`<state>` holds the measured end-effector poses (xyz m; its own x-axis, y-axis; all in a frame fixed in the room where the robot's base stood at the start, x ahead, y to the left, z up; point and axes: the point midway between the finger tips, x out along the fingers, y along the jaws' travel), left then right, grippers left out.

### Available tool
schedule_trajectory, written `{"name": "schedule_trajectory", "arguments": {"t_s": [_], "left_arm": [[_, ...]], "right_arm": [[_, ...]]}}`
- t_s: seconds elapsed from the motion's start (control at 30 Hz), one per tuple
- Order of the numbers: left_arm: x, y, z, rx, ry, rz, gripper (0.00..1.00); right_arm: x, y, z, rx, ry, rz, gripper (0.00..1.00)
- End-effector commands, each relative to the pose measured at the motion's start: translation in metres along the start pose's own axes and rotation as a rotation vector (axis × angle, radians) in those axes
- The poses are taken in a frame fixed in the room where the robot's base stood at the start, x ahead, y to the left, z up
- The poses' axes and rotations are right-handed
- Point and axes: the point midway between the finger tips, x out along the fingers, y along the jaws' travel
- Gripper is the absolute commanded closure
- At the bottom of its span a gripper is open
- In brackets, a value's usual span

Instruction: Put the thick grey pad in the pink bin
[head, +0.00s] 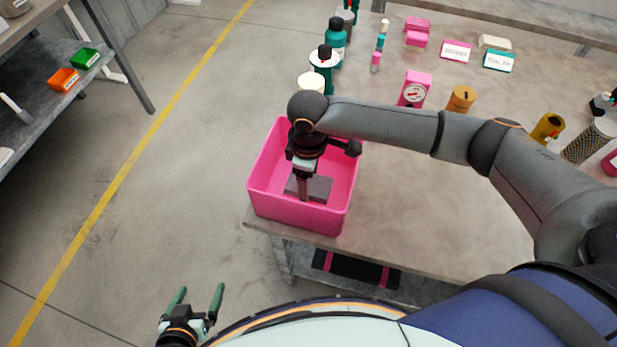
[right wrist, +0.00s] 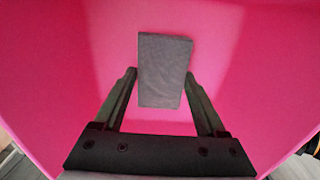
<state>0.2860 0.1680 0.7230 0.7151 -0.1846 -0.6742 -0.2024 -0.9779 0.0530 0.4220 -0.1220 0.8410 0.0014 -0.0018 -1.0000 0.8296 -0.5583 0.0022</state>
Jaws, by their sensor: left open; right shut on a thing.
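The thick grey pad (head: 319,187) is inside the pink bin (head: 293,211), which stands at the near left corner of the table. My right gripper (head: 304,192) reaches down into the bin from above and is shut on the pad. In the right wrist view the pad (right wrist: 164,70) sits between the two fingers, with the pink inside of the bin around it. Whether the pad touches the bin floor I cannot tell. My left gripper (head: 199,291) is open and empty, low at the left, away from the table and over the floor.
The table (head: 420,190) has free room right of the bin. Teal bottles (head: 323,70), a pink gauge (head: 414,89) and ochre cylinders (head: 461,98) stand behind my right arm. Pink and teal labelled boxes (head: 456,51) lie farther back. A shelf (head: 40,115) with small bins stands far left.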

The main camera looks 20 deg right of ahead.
Motion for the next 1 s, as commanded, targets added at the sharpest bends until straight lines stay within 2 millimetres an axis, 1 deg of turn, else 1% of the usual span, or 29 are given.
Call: {"name": "schedule_trajectory", "arguments": {"t_s": [0.07,0.1,0.3,0.57,0.67,0.77,1.0], "left_arm": [[-0.001,0.000,-0.001,0.000,0.000,0.000,0.05],[0.000,0.000,0.000,0.000,0.000,0.000,0.05],[0.000,0.000,0.000,0.000,0.000,0.000,0.05],[0.000,0.000,0.000,0.000,0.000,0.000,0.05],[-0.001,0.000,-0.001,0.000,0.000,0.000,0.05],[-0.002,0.000,-0.002,0.000,0.000,0.000,0.05],[-0.004,0.000,-0.004,0.000,0.000,0.000,0.05]], "right_arm": [[0.003,-0.001,0.000,0.000,-0.001,-0.002,0.79],[0.002,0.000,0.000,0.000,0.000,-0.001,0.22],[0.002,0.000,0.000,0.000,0.000,-0.001,0.00],[0.001,0.000,0.000,0.000,0.001,0.000,0.00],[-0.008,0.000,-0.001,0.000,0.003,0.001,0.00],[-0.024,0.000,-0.001,-0.001,0.004,0.001,0.00],[-0.077,0.001,-0.001,0.000,0.004,0.001,0.00]]}}
